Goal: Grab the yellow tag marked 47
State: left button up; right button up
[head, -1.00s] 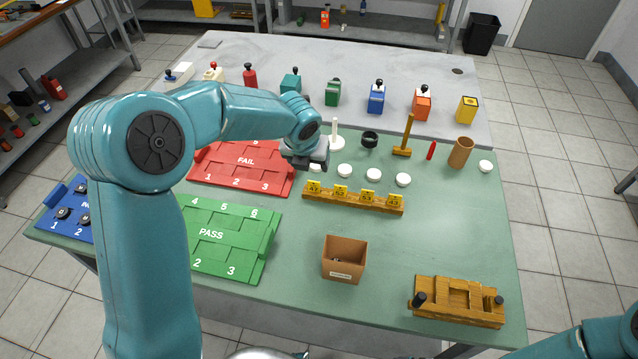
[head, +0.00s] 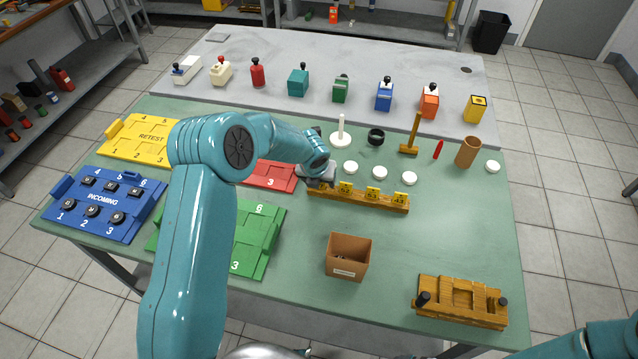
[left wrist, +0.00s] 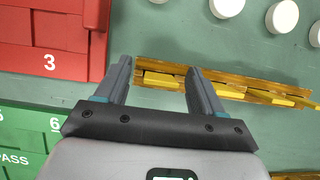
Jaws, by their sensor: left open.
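A wooden rack (head: 362,203) holds a row of yellow tags on the green mat. Three tags show in the head view: 52 (head: 345,188), a middle one (head: 373,194) and 43 (head: 400,199). My left gripper (head: 320,180) is over the rack's left end and hides the leftmost tag there. In the left wrist view my left gripper (left wrist: 159,72) is open, its fingers on either side of the leftmost yellow tag (left wrist: 163,80), seen from above. Its number cannot be read from this angle. My right gripper is out of view.
White discs (head: 380,172) lie just behind the rack. A red FAIL tray (head: 270,176) is close on the left. A cardboard box (head: 348,257) stands in front, with a wooden fixture (head: 460,302) at right. The mat right of the rack is clear.

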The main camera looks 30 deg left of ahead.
pick_arm(q)
jog(key=c, duration=1.1)
